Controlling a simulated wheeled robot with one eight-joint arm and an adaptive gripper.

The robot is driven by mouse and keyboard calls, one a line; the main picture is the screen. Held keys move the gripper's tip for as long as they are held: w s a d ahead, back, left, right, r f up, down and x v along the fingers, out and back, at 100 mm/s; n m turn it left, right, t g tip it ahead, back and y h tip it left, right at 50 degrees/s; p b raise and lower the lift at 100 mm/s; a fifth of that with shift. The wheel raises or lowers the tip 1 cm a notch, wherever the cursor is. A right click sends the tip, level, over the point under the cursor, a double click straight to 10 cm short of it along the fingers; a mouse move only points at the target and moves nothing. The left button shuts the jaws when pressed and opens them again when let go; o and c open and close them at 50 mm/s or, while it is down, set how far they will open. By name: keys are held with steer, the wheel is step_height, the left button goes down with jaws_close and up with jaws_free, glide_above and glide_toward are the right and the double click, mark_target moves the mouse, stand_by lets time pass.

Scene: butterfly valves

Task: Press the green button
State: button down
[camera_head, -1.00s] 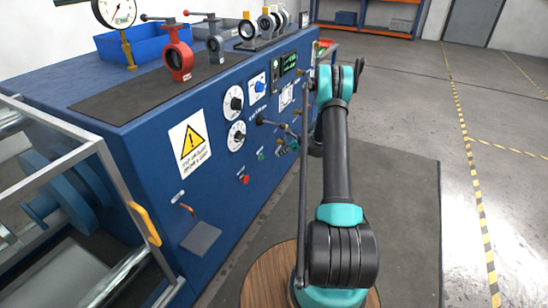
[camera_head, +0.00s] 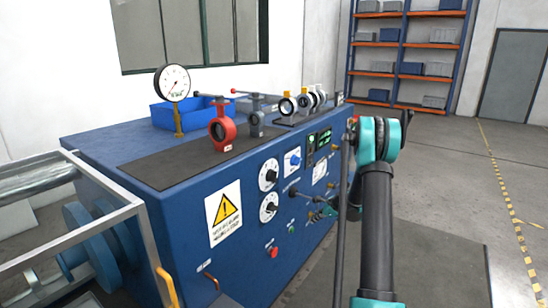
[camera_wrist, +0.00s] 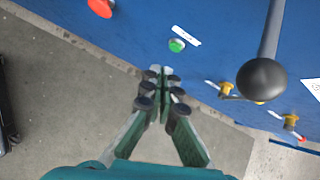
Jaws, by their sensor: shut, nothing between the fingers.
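The green button (camera_wrist: 177,45) is a small round knob on the blue panel, below a white label, in the wrist view. It also shows small on the front of the blue cabinet in the head view (camera_head: 291,229). My gripper (camera_wrist: 166,73) is shut and empty. In the wrist view its fingertips appear just below the button, with a visible gap in the picture. I cannot tell the depth between them.
A red button (camera_wrist: 100,8) is left of the green one. A black ball-ended lever (camera_wrist: 262,78) sticks out to the right, near yellow fittings (camera_wrist: 226,89). The blue cabinet (camera_head: 180,235) carries dials and valves. Grey floor (camera_head: 460,170) is open at right.

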steer(key=s+a+r+n+h, duration=0.1)
steer(key=s+a+r+n, duration=0.1)
steer(key=s+r+n, duration=0.6)
steer(key=s+a+r+n+h, duration=0.2)
steer(key=s+r, duration=0.3)
steer(key=s, duration=0.7)
steer(key=s+d+n+h, duration=0.1)
steer(key=s+n+h, duration=0.2)
steer(key=s+n, duration=0.8)
steer(key=s, duration=1.3)
steer(key=shift+f+n+g, duration=0.2)
steer(key=shift+n+g, duration=0.1)
steer(key=shift+g, duration=0.1)
